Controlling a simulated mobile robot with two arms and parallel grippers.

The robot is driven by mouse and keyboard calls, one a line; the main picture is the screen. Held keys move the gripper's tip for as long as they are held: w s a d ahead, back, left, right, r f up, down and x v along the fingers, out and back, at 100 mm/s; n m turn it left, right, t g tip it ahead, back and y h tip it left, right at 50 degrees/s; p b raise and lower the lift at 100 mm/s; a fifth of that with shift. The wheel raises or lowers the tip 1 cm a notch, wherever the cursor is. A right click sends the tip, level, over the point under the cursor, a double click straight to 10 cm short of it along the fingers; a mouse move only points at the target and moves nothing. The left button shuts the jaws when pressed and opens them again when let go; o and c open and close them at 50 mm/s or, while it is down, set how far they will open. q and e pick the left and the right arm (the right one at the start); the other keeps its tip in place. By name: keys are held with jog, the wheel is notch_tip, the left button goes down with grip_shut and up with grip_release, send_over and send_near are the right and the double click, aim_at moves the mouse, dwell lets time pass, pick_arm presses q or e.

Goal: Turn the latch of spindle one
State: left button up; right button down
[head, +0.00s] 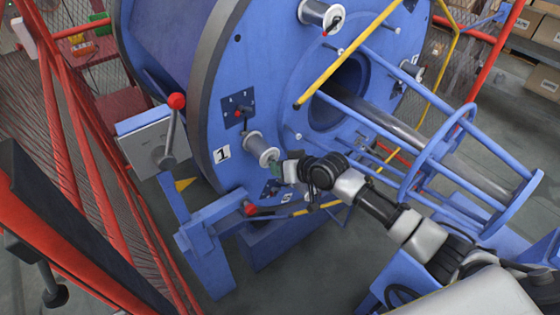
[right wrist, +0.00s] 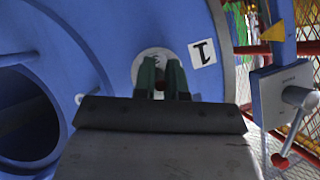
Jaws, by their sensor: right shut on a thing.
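Spindle one (head: 258,146), a pale cylindrical hub, sticks out of the blue drum face beside the label "1" (head: 221,155). My right gripper (head: 276,167) reaches in from the lower right, with its green fingers at the hub's front end. In the right wrist view the two green fingers (right wrist: 162,77) are shut on the latch (right wrist: 159,60), a small grey piece in front of the round hub, with a bit of red between them. The fingers and wrist hide most of the latch, so its angle cannot be told. My left gripper is not in view.
Other spindles (head: 321,14) sit around the blue drum (head: 290,75). A blue tube cage (head: 440,150) projects from its centre, near my right arm. A grey box with a red-knobbed lever (head: 176,101) stands left. Red fence rails (head: 75,150) run along the left.

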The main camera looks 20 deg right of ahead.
dwell(0.4)
jog(key=c, duration=1.2)
grip_release()
jog(key=shift+b+v, duration=0.85)
jog(key=shift+v, duration=4.55)
jog(key=shift+w, duration=0.1)
